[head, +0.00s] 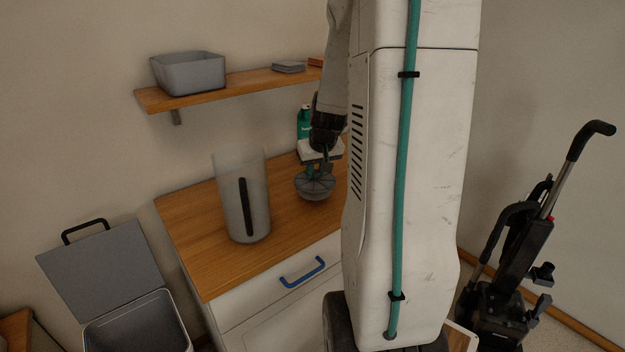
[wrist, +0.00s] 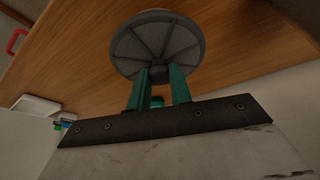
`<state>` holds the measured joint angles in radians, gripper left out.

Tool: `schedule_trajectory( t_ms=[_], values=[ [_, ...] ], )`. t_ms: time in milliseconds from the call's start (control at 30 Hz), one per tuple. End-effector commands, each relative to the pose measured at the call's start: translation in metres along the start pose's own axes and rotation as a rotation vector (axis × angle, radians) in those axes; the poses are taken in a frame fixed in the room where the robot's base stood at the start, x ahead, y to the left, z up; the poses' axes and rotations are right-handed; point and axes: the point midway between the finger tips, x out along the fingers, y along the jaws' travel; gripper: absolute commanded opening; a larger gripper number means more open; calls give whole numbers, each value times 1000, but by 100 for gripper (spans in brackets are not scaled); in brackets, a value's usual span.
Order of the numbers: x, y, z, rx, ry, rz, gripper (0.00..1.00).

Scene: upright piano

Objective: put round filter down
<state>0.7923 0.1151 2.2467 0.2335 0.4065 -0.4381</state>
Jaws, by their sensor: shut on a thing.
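The round filter (head: 315,188) is a dark grey disc with radial ribs. In the head view it appears over the wooden countertop (head: 210,262), right of the clear canister; I cannot tell whether it touches the wood. My gripper (head: 318,169) is above it, pointing down. In the wrist view my gripper's teal fingers (wrist: 158,88) are shut on the middle of the filter (wrist: 155,42), whose ribbed face shows with wood behind it. The gripped part is mostly hidden between the fingers.
A clear canister (head: 230,195) with a dark strip stands on the counter. A green-and-white bottle (head: 304,122) is behind my gripper. Above hangs a shelf (head: 240,86) with a grey bin (head: 188,72). An open-lidded bin (head: 138,325) and a vacuum cleaner (head: 515,265) flank the cabinet.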

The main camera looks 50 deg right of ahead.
Motion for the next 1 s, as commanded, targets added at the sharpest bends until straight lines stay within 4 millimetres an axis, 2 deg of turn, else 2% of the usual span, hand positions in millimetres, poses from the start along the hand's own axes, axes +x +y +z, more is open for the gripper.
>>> schedule_trajectory(
  t_ms=[167,433,833,867,900,933,1000],
  values=[
    [7,-6,-10,-2,-1,-1,0],
    [36,-6,3,0,-4,-1,0],
    [41,-5,5,-2,-1,0,0],
    [41,-5,5,-2,0,0,26],
    [41,-5,5,-2,0,0,37],
    [41,-5,5,-2,0,0,42],
    [41,-5,5,-2,0,0,42]
  ],
)
